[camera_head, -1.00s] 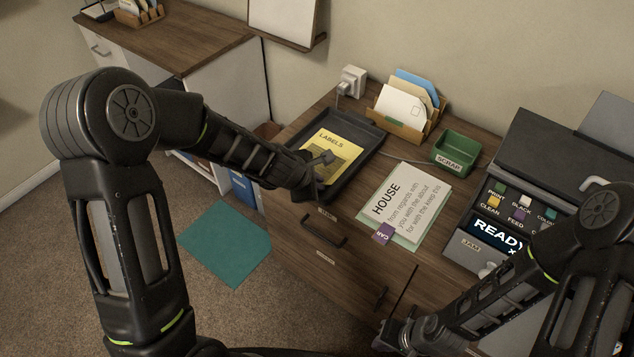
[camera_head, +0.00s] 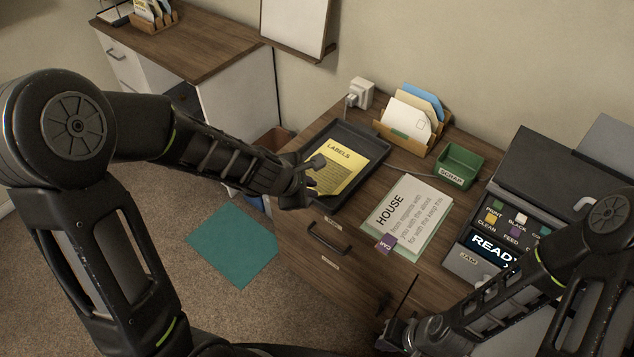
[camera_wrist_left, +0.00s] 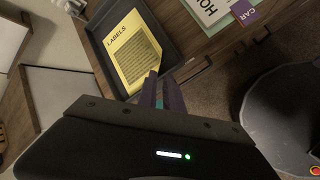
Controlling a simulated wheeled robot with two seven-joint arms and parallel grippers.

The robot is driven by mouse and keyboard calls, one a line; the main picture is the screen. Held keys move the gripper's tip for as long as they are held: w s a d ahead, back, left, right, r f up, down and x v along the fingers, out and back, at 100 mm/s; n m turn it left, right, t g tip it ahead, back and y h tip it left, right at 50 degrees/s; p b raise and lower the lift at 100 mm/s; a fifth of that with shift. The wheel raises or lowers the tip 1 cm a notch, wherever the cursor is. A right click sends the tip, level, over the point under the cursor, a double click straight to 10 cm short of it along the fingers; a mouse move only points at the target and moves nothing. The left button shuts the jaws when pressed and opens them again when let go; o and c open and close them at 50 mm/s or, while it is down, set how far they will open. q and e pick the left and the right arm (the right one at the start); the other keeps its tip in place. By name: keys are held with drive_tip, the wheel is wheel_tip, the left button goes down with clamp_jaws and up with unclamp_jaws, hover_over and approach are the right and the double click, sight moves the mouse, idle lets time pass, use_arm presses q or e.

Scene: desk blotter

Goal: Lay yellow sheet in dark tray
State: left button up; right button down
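The yellow sheet (camera_head: 345,168), headed LABELS, lies within the dark tray (camera_head: 374,162) on the wooden desk. In the left wrist view the sheet (camera_wrist_left: 132,50) lies inside the tray (camera_wrist_left: 170,42), with one corner pointing toward my fingers. My left gripper (camera_head: 312,170) is at the tray's left side, by the sheet's near edge. In the left wrist view its two fingers (camera_wrist_left: 160,90) stand slightly apart with a teal patch visible between them. My right gripper (camera_head: 388,338) is low, by the desk front; its fingers are too small to read.
The HOUSE paper stack (camera_head: 415,215) with a purple CAR tab lies right of the tray. A green SCRAP box (camera_head: 459,165), an envelope holder (camera_head: 405,135) and a printer (camera_head: 545,180) stand behind and right. A teal sheet (camera_head: 232,247) lies on the floor.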

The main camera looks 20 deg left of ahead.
use_arm(q)
drive_tip(key=shift+s+a+r, duration=0.1)
drive_tip(key=shift+s+r, duration=0.3)
drive_tip(key=shift+r, duration=0.15)
drive_tip(key=s+d+f+m+g, duration=0.2)
drive_tip(key=s+f+m, duration=0.4)
drive_tip(key=f, duration=0.3)
drive_tip(key=s+d+f+m+g, duration=0.2)
drive_tip(key=s+d+f+m, duration=0.1)
drive_tip(key=s+f+m, duration=0.4)
drive_tip(key=s+d+f+m+g+h, duration=0.2)
drive_tip(key=s+d+f+m, duration=0.4)
drive_tip(key=s, duration=0.3)
drive_tip(key=shift+f+m, duration=0.35)
drive_tip(key=shift+m, duration=0.15)
drive_tip(key=shift+d, duration=0.1)
